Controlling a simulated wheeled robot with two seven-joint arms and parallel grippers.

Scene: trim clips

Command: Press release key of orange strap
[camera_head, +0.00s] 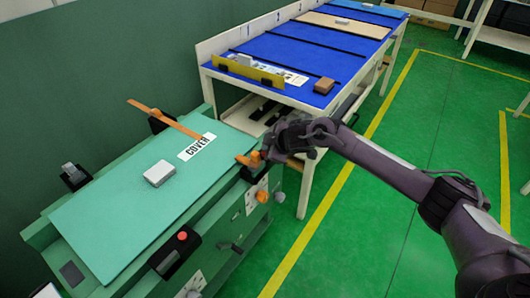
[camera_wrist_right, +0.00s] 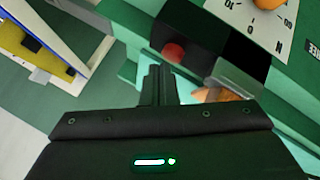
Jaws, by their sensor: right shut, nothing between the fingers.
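An orange strap (camera_head: 165,118) rises stiffly at a slant over the back of the green cover, beside a black holder (camera_head: 157,123). A short orange piece (camera_head: 248,160) lies at the cover's right edge, above a black buckle (camera_head: 250,175). In the right wrist view, a black block (camera_wrist_right: 190,35) carries a red key (camera_wrist_right: 173,53), with an orange piece (camera_wrist_right: 215,95) near it. My right gripper (camera_head: 266,152) is at this buckle; its fingers (camera_wrist_right: 158,70) are together and empty, just below the red key in the picture. I cannot tell whether they touch. My left gripper is out of view.
The green cover (camera_head: 110,225) holds a grey-white block (camera_head: 159,173) and a COVER label (camera_head: 197,147). Another black buckle with a red key (camera_head: 182,236) sits at the front edge. A dial with an orange knob (camera_head: 263,197) is below my gripper. A blue-topped table (camera_head: 300,60) stands behind.

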